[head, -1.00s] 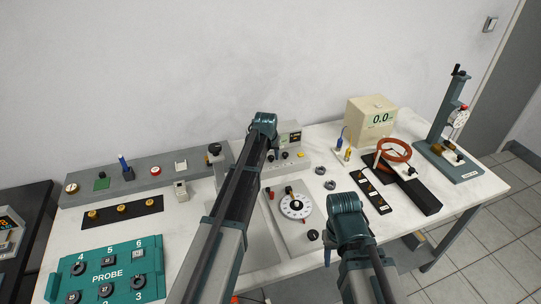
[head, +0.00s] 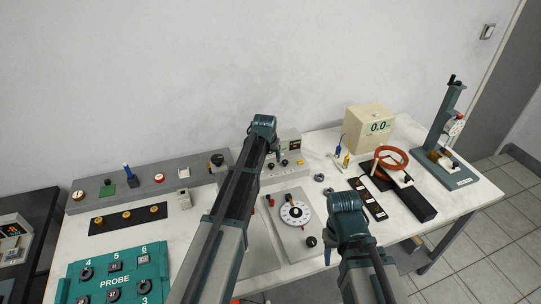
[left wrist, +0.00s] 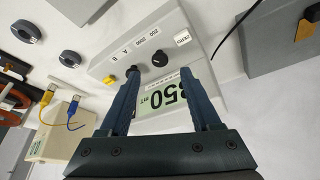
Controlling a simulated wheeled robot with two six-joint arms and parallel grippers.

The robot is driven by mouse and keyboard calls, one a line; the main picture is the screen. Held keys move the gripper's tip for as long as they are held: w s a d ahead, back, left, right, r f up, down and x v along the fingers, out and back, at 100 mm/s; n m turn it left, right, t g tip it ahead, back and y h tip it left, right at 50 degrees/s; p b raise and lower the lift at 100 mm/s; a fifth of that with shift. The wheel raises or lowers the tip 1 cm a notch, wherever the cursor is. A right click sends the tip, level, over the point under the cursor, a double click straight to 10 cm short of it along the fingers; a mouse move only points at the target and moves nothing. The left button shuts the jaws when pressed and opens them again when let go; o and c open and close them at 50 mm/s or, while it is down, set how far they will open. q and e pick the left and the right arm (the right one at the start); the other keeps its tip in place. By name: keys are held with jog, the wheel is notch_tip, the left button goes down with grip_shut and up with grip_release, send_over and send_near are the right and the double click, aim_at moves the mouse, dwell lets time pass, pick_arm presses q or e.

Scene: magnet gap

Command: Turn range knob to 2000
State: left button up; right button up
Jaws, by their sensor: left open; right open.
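The grey meter (head: 292,146) stands at the back of the bench. In the left wrist view its face (left wrist: 140,45) appears turned over, with a display reading 850 mT. Two black knobs sit above the display; the range knob (left wrist: 159,59) is nearest the 200-type labels, too small to read surely. The other knob (left wrist: 132,69) is near the A and B labels. My left gripper (left wrist: 157,74) is open, its fingers pointing at the knob area, one overlapping the other knob; contact cannot be told. My right gripper (head: 328,252) is open over the front of the bench, mostly hidden by its arm.
A white ZERO button (left wrist: 182,38) and a yellow part (left wrist: 113,78) flank the knobs. A dial box (head: 295,213) stands in front of the meter. Blue and yellow plugs (head: 341,153), a cream display box (head: 370,130) and an orange coil (head: 391,158) stand to the right.

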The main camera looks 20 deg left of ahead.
pick_arm(q)
jog(key=p+v, duration=0.6)
jog(key=v, duration=0.2)
jog(key=shift+r+p, duration=0.25)
jog(key=shift+p, duration=0.1)
jog(key=shift+s, duration=0.1)
jog(key=s+d+m+g, duration=0.1)
jog(key=s+d, duration=0.4)
jog(key=s, duration=0.5)
jog(key=s+d+f+m+g, duration=0.1)
jog(key=s+d, duration=0.4)
jog(key=s, duration=0.5)
jog(key=s+d+m+g+y, duration=0.1)
jog(key=s+d+m+g, duration=0.1)
jog(key=s+d, duration=0.4)
jog(key=s+g, duration=0.1)
jog(key=s, duration=0.3)
jog(key=shift+s+f+m, duration=0.25)
jog(key=shift+f+m, duration=0.05)
jog(key=shift+m, duration=0.1)
